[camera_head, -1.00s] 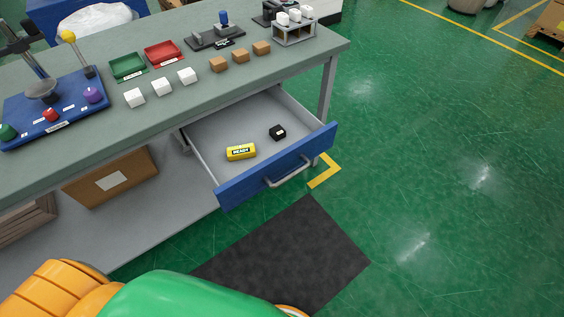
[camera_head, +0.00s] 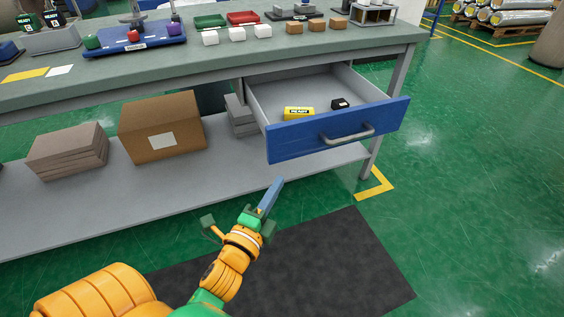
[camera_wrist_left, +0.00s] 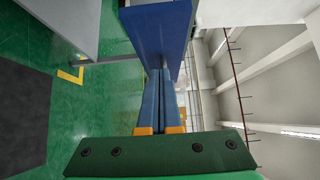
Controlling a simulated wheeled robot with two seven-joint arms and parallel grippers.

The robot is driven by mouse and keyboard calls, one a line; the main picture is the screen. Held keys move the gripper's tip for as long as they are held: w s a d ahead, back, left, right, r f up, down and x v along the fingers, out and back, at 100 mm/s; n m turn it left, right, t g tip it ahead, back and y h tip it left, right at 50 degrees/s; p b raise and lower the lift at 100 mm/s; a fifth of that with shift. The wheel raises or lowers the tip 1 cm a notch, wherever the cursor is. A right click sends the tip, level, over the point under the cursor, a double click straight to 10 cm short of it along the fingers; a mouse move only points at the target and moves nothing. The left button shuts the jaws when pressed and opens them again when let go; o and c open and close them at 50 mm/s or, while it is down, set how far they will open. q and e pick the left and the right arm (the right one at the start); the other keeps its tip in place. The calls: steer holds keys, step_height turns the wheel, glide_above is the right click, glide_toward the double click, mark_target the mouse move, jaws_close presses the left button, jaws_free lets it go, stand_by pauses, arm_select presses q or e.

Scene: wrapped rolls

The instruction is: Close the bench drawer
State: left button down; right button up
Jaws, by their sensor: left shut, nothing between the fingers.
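The bench drawer (camera_head: 340,130) stands pulled open under the right part of the bench, with a blue front and a grey bar handle (camera_head: 347,133). A yellow roll marked READY (camera_head: 298,113) and a small black block (camera_head: 340,104) lie inside it. My left gripper (camera_head: 274,190) is shut and empty, below and in front of the drawer's left part, its blue fingers pointing up toward the drawer front. In the left wrist view the shut fingers (camera_wrist_left: 161,85) point at the blue drawer front (camera_wrist_left: 158,35); I cannot tell whether they touch it. My right gripper is not in view.
The grey bench (camera_head: 150,68) carries a blue tray (camera_head: 122,47), green and red trays, and white and brown blocks. A cardboard box (camera_head: 162,128) and stacked boards (camera_head: 68,150) stand on the lower shelf. A dark mat (camera_head: 340,250) lies on the green floor.

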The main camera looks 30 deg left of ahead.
arm_select(q)
glide_toward(290, 144)
steer(key=w+d, duration=0.2)
steer(key=w, duration=0.1)
steer(key=w+a, duration=0.2)
steer(key=shift+w+a, duration=0.25)
steer(key=shift+w, duration=0.1)
steer(key=shift+w+a, duration=0.1)
